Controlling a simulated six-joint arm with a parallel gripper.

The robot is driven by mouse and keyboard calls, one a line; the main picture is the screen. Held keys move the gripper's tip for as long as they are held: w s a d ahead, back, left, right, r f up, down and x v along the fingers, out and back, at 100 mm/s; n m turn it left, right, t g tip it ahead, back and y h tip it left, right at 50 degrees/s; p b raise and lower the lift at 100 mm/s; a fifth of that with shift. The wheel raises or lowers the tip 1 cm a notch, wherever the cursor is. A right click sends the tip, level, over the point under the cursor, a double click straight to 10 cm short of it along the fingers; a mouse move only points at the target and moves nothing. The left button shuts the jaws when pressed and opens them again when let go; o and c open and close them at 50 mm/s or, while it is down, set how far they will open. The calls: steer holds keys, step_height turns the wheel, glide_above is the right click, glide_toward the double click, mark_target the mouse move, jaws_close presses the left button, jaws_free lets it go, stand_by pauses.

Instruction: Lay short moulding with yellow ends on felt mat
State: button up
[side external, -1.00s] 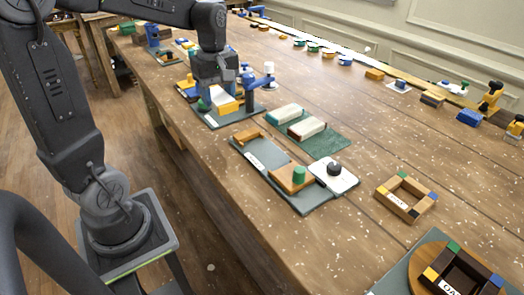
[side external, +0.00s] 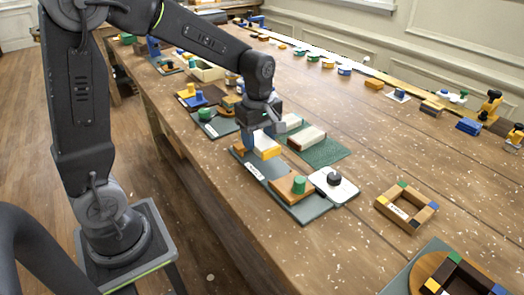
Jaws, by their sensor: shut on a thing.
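My gripper (side external: 262,134) points down and is shut on a short moulding (side external: 266,147), a pale piece with yellow showing on its near side. The fingers hide part of it. The moulding is over the upper end of a grey-blue board, beside the green mat; I cannot tell whether it touches anything. The dark green felt mat (side external: 327,153) lies just right of the gripper.
The grey-blue board (side external: 303,211) holds a wooden block with a green knob (side external: 299,185). A white plate with a black knob (side external: 334,178) sits beside it. A wooden frame (side external: 406,206) stands at right. A cluttered tray (side external: 217,128) lies behind; bare tabletop lies right of the mat.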

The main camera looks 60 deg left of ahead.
steer(key=shift+w+d+f, duration=0.2)
steer(key=shift+d+f, duration=0.2)
steer(key=shift+f, duration=1.65)
steer(key=o, duration=1)
